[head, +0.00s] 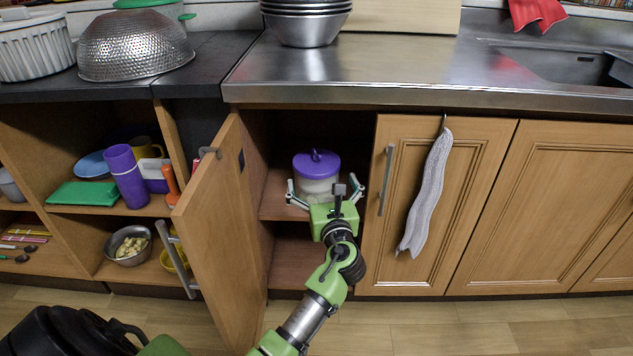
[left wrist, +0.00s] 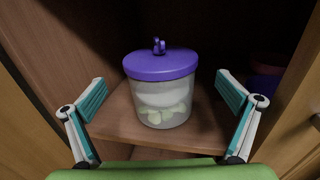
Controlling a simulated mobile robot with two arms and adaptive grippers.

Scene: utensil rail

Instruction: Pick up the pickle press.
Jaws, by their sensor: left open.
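The pickle press (head: 317,163) is a clear round tub with a purple lid and a purple knob. It stands upright on the middle shelf inside the open cabinet. In the left wrist view the pickle press (left wrist: 160,95) is centred, with pale green pieces in its lower part. My left gripper (head: 323,189) is open in front of it, fingers spread to either side. In the left wrist view the fingers of my left gripper (left wrist: 161,88) stand apart from the tub with gaps on both sides. In the head view my gripper hides the tub's lower part. My right gripper is not in view.
The open cabinet door (head: 222,215) stands left of my arm. A closed door (head: 480,200) with a hanging grey towel (head: 428,195) is at the right. The steel counter (head: 400,75) lies above. A dark purple object (left wrist: 265,82) is deeper on the shelf's right.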

